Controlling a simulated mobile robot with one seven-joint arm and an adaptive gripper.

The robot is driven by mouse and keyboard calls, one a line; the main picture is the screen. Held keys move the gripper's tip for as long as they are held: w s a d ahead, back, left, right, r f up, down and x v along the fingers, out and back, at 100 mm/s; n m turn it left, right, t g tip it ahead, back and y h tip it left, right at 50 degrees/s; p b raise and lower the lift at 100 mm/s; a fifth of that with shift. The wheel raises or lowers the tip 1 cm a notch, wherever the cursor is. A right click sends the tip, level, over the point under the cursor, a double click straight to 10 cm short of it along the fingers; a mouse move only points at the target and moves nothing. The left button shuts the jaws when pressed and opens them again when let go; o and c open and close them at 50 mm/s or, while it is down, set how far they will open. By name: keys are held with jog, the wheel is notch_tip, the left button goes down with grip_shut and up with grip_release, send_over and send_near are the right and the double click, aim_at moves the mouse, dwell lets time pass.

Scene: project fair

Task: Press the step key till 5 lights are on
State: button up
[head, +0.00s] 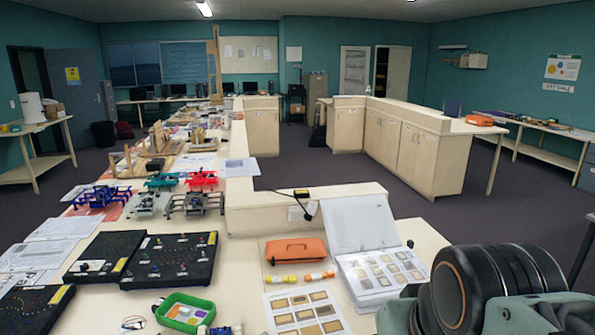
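No step key can be made out, and I cannot tell which thing carries it. Three flat black boards lie on the near left of the bench: one with several small coloured dots (165,272), one to its left (104,254), and one at the lower left edge (30,311). Each has a small yellow label. I cannot tell whether any dots are lit lights. Part of my arm (490,285) fills the lower right. My gripper is not in view.
A green tray (164,321), an orange case (295,250), an open binder (347,230) and a sheet of sample pictures (305,312) lie on the near bench. Small coloured frame-like models (103,197) stand further back. Cabinets (403,148) stand across the clear carpet.

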grip_shut()
dwell(0.3)
dwell(1.3)
